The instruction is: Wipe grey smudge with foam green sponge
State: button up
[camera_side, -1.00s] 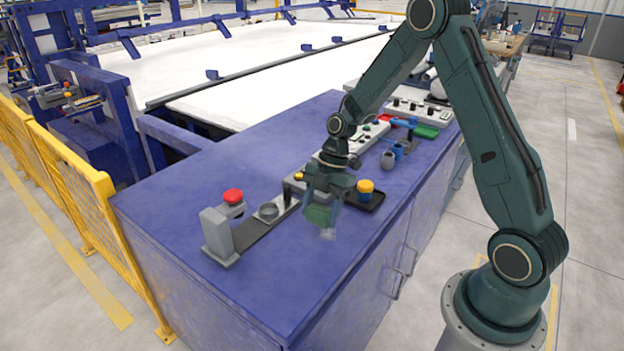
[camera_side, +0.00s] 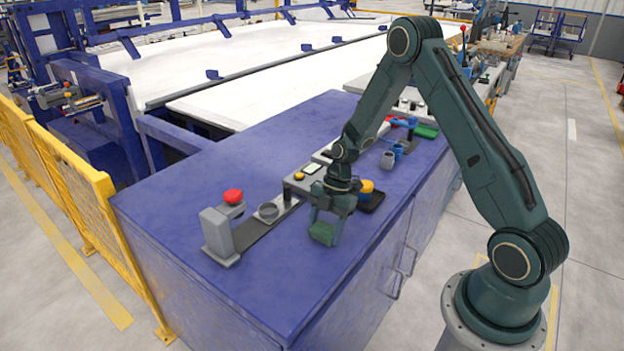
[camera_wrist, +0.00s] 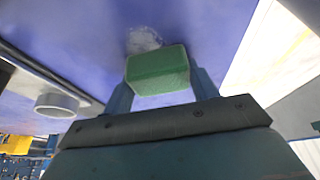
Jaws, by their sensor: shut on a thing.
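The green foam sponge (camera_side: 322,234) is held between the fingers of my gripper (camera_side: 325,222), low over the blue worktop. In the wrist view the sponge (camera_wrist: 158,70) sits between both fingertips of my gripper (camera_wrist: 160,80). The grey smudge (camera_wrist: 143,40) is a pale patch on the blue surface just beyond the sponge in the wrist view, and the sponge may cover part of it. In the side view I cannot make out the smudge. I cannot tell whether the sponge touches the surface.
The front left of the blue worktop (camera_side: 270,280) is clear.

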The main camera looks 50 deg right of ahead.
jog(key=shift+d, duration=2.8)
jog(key=shift+a, duration=3.9)
jog(key=shift+r, duration=4.1)
jog(key=shift+d, duration=0.1)
